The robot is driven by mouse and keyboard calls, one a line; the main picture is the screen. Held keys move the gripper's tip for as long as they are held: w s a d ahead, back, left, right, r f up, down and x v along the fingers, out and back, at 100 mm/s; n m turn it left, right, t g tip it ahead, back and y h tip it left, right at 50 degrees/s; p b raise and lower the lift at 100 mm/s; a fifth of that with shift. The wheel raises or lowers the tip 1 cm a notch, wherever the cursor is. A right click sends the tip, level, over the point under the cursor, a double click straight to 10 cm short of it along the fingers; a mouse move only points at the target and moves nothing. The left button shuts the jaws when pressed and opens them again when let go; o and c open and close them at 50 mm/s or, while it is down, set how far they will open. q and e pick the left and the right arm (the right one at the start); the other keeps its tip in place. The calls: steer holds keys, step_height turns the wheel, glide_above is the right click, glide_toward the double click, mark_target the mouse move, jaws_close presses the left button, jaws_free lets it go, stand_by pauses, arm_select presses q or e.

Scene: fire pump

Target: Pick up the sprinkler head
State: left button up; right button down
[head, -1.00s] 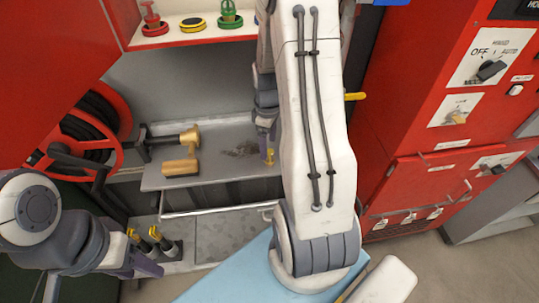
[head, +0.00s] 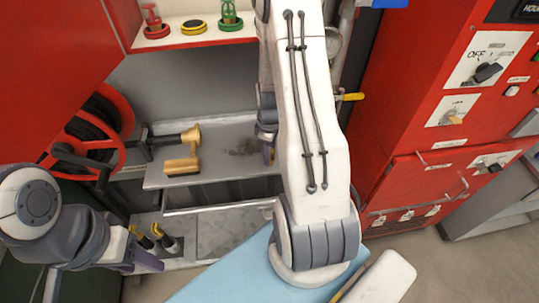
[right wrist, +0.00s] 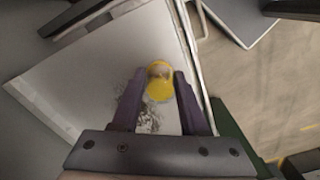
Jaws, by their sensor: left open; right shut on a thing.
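The sprinkler head (right wrist: 159,85) shows in the right wrist view as a small yellow, rounded piece between my right gripper's purple fingers (right wrist: 158,100). That gripper is shut on it, above a grey, dark-stained shelf. In the head view my right gripper (head: 268,153) is mostly behind my own right arm, and the sprinkler head cannot be made out there. My left gripper (head: 148,262) is open and low at the left, near black pieces with yellow tips (head: 153,238).
A gold nozzle (head: 184,150) lies on the grey shelf (head: 215,175). A red hose reel (head: 118,112) is at the left. Red, yellow and green items (head: 194,27) stand on the upper shelf. A red control cabinet (head: 415,150) rises at the right.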

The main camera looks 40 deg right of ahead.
steer(key=shift+r, duration=0.15)
steer(key=shift+r+b, duration=0.35)
steer(key=shift+r, duration=0.2)
step_height(320, 180, up, 3)
steer(key=shift+d+f+b, duration=0.1)
steer(key=shift+b, duration=0.45)
steer(key=s+d+r+b, duration=0.2)
steer(key=s+d+r, duration=0.4)
steer(key=s+d, duration=0.1)
steer(key=shift+s+d+r+b, duration=0.35)
steer(key=shift+s+d+r, duration=0.05)
steer(key=shift+s, duration=0.45)
